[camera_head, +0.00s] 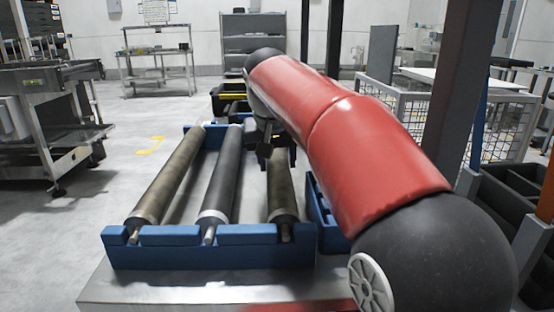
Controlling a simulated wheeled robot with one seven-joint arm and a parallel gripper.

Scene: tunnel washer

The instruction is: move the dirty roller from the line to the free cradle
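Three rollers lie side by side in a blue rack (208,258) with notched ends. The left roller (168,180) is dull brown, the middle roller (223,175) is smoother dark grey, and the right roller (281,195) is brownish grey. I cannot tell for sure which is the dirty one. My gripper (265,148) is dark and sits at the far part of the rack, by the middle and right rollers. My arm hides much of it, so its opening and any contact are unclear. No empty cradle is clearly visible.
A blue container (322,222) stands right of the rack, partly behind my arm. A metal cart (62,150) is at left. A wire cage (505,130) and dark bins (505,205) are at right. Open floor (150,105) lies left of the rack.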

